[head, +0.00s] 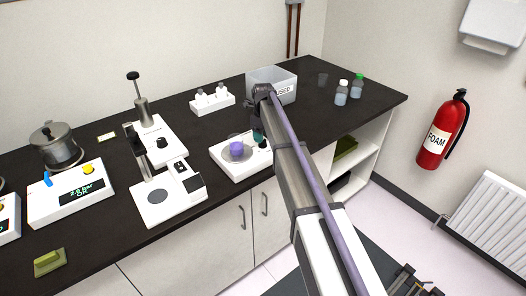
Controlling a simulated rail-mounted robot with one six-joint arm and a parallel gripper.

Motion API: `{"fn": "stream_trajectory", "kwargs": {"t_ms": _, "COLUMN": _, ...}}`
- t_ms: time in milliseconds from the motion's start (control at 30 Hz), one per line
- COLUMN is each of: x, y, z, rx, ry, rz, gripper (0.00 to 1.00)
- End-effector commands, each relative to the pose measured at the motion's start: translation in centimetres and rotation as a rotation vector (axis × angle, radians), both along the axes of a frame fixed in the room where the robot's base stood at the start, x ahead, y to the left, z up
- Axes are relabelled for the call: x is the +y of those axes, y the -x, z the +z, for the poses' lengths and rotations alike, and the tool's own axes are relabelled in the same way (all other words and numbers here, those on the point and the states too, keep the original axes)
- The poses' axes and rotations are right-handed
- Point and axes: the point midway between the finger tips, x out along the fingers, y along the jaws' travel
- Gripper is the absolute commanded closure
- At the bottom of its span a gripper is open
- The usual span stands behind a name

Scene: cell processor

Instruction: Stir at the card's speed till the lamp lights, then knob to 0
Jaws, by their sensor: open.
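A white stirrer-like unit (232,168) stands near the front edge of the bench, partly behind my arm. A purple round vessel (237,148) sits on its plate. A dark knob-like part shows at its right end, close to my arm; its setting is too small to read. I cannot make out a lamp on it. My gripper (250,104) is at the far end of my arm, dark and small, above and behind the unit; it is open and apart from the vessel. A small cream card (107,137) lies at the back left, its writing unreadable.
A grey bin (272,78) marked USED stands behind my wrist. A white rack (212,103) with small bottles is left of it. Two capped bottles (341,95) stand right. A microscope-like device (158,180) and pressure unit (72,192) stand left. The bench's right end has free room.

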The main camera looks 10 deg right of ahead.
Motion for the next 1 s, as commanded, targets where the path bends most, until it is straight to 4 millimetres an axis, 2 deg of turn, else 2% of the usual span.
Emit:
{"fn": "stream_trajectory", "kwargs": {"t_ms": 33, "x": 0.0, "y": 0.0, "z": -2.4, "rx": 0.0, "ry": 0.0, "rz": 0.0, "gripper": 0.41}}
{"fn": "stream_trajectory", "kwargs": {"t_ms": 133, "x": 0.0, "y": 0.0, "z": -3.7, "rx": 0.0, "ry": 0.0, "rz": 0.0, "gripper": 0.41}}
{"fn": "stream_trajectory", "kwargs": {"t_ms": 467, "x": 0.0, "y": 0.0, "z": -3.7, "rx": 0.0, "ry": 0.0, "rz": 0.001, "gripper": 0.42}}
{"fn": "stream_trajectory", "kwargs": {"t_ms": 900, "x": 0.0, "y": 0.0, "z": -3.7, "rx": 0.0, "ry": 0.0, "rz": 0.001, "gripper": 0.84}}
{"fn": "stream_trajectory", "kwargs": {"t_ms": 1000, "x": 0.0, "y": 0.0, "z": -3.7, "rx": 0.0, "ry": 0.0, "rz": 0.001, "gripper": 0.9}}
